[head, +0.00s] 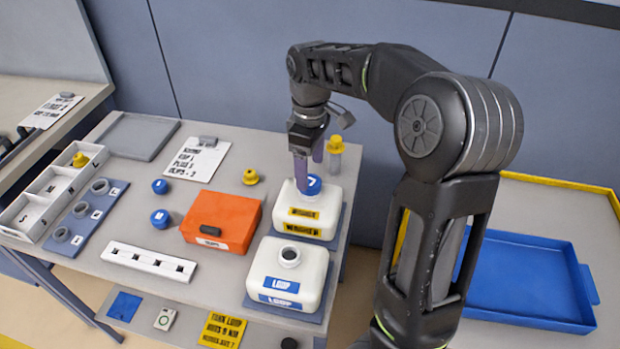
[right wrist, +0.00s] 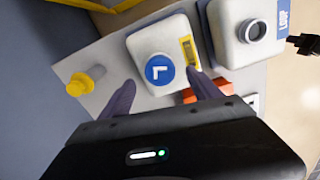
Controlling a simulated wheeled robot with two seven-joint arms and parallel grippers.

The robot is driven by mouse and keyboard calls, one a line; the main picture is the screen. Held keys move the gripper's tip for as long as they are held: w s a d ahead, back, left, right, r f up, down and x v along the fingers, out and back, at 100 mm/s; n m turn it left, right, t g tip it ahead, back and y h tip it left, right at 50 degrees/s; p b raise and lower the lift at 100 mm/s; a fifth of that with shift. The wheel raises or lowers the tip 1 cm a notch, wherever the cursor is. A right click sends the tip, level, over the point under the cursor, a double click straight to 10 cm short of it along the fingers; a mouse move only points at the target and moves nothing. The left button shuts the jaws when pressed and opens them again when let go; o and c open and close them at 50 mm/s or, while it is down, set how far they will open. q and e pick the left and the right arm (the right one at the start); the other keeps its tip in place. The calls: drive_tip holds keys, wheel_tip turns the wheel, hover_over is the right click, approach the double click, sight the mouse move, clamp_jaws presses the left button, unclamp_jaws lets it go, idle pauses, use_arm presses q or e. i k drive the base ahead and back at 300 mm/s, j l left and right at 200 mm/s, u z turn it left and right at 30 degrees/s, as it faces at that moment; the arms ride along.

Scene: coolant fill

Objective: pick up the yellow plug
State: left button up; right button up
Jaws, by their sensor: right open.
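Yellow plugs show in several places. One yellow plug (head: 250,177) lies on the table behind the orange box, and another (head: 80,160) sits in the far compartment of the white tray. A yellow-topped piece on a pale clear body (head: 335,143) stands at the table's back right; it seems to be the yellow piece in the right wrist view (right wrist: 85,82). My right gripper (head: 307,172) is open, its purple fingers pointing down around or just above the blue cap (head: 311,185) of the back white jug (head: 318,205). Contact is unclear. My left gripper is not visible.
A second white jug (head: 286,272) with an open neck stands in front. An orange box (head: 222,222), a white slotted rack (head: 148,263) and two loose blue caps (head: 160,186) lie to the left. A blue tray (head: 525,280) is on the right table.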

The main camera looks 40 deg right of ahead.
sight(250, 177)
drive_tip(key=k, duration=1)
